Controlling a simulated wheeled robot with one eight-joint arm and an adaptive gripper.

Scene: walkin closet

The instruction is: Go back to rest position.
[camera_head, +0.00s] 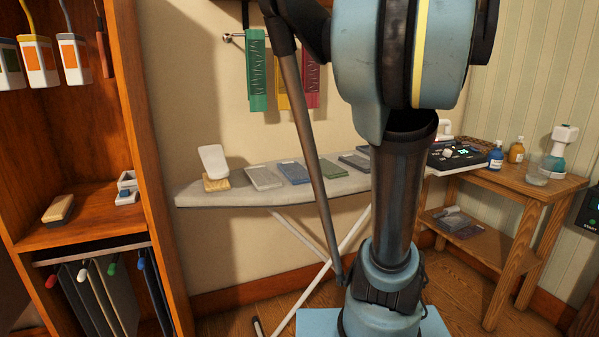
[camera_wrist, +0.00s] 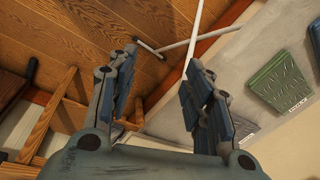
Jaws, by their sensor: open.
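My gripper (camera_wrist: 160,66) shows in the wrist view with its two blue-padded fingers spread apart. Nothing is between the fingers. It is above the wooden floor and beside a pale surface that bears a flat green piece (camera_wrist: 272,88) with a small label. In the head view my arm rises through the middle and right of centre, and the gripper itself is out of frame.
An ironing board (camera_head: 215,195) with several folded cloths stands behind my arm. A wooden side table (camera_head: 545,185) with bottles is at the right. A wooden shelf unit (camera_head: 95,215) is at the left. Green, yellow and red pieces (camera_head: 257,75) hang on the wall.

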